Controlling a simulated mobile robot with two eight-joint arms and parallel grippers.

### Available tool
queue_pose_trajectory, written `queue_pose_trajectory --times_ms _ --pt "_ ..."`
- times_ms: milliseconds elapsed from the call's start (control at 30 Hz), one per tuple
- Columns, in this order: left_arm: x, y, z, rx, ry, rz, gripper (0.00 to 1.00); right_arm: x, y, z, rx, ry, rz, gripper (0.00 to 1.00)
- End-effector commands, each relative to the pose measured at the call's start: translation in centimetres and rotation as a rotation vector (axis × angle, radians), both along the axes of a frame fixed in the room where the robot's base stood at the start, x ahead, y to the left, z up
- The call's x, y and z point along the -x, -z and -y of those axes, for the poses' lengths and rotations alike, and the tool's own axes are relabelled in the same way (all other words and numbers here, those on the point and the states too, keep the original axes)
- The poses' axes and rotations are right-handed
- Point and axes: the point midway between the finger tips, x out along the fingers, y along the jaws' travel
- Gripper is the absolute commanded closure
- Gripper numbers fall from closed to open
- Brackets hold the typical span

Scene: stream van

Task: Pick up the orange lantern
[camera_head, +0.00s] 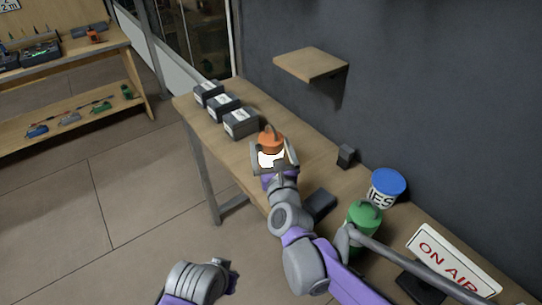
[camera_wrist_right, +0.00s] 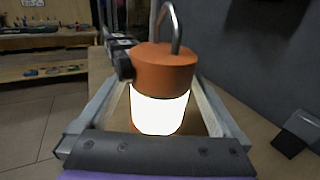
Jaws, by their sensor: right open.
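The orange lantern (camera_head: 270,139) stands upright on the wooden bench, with an orange cap, a metal loop handle and a bright white glowing body. My right gripper (camera_head: 273,156) is open around it. In the right wrist view the lantern (camera_wrist_right: 164,72) stands between the two spread fingers, one on each side of its glowing body. Contact with the fingers cannot be told. The lantern's base is mostly hidden by my gripper. My left gripper (camera_head: 232,276) is low in the head view, away from the bench; its jaws are not clear.
Several dark boxes (camera_head: 240,123) line the bench beyond the lantern. A small black block (camera_head: 346,156), a blue-lidded tub (camera_head: 387,187), a green lantern (camera_head: 363,217) and an ON AIR sign (camera_head: 452,262) stand nearer. A wall shelf (camera_head: 311,64) juts out above the bench.

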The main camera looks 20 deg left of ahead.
Motion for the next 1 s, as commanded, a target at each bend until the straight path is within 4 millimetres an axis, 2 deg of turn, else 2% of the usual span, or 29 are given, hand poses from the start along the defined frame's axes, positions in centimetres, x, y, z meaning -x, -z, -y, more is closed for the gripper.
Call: queue_pose_trajectory --times_ms 200,700,733,1000 --pt "0.0 0.01 0.0 0.0 0.0 0.0 1.0 -0.03 0.02 0.0 0.0 0.0 0.0 0.02" --pt "0.0 0.01 0.0 0.0 0.0 0.0 1.0 0.0 0.02 0.01 0.001 0.0 0.0 0.92" --pt "0.0 0.01 0.0 0.0 0.0 0.0 1.0 -0.01 -0.01 0.02 0.001 0.0 0.0 0.95" --pt "-0.01 -0.07 0.0 0.0 0.0 0.0 1.0 -0.01 -0.48 0.02 0.001 0.0 0.0 0.95"
